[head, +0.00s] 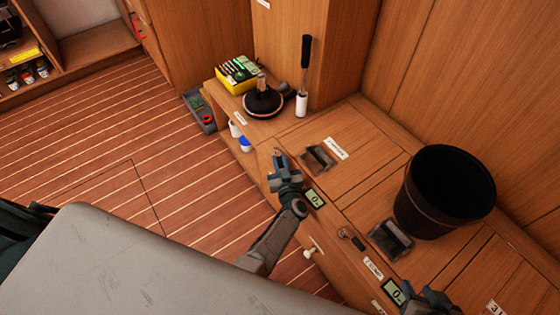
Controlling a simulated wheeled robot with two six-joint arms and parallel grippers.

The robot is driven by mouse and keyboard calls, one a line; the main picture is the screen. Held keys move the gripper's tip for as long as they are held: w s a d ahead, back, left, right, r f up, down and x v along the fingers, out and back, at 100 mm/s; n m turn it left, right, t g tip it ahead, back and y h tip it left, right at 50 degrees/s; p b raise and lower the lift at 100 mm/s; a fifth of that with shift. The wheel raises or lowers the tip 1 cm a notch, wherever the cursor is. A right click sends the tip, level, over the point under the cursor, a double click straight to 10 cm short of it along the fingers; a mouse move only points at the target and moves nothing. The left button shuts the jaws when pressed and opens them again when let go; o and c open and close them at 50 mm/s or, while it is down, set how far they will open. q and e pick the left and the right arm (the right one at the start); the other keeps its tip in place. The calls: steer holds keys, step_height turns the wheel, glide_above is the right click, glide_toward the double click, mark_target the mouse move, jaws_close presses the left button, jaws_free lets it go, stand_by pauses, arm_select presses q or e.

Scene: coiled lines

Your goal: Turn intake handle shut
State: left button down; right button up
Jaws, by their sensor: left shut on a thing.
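My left gripper (284,178) is at the front edge of the wooden bench, beside the upper dark recessed latch. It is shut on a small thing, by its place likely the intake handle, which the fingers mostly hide. I cannot tell how far that handle is turned. My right gripper (430,298) shows only in part at the bottom right, over the bench front near a small display (394,292). Its fingers are not clear. A pale T-shaped handle (312,250) sticks out of the bench front below my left gripper.
A black bucket (425,205) stands on the bench at right. Dark latches (318,157) (390,240) sit on the bench top. A yellow case (237,74), a dark round-based object (263,102) and a white-and-black tool (303,80) stand at the far end. The striped floor at left is mostly clear.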

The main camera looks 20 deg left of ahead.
arm_select(q)
steer(key=shift+w+r, duration=0.15)
steer(key=shift+r, duration=0.05)
steer(key=c, duration=1.3)
jaws_free()
steer(key=shift+f, duration=0.1)
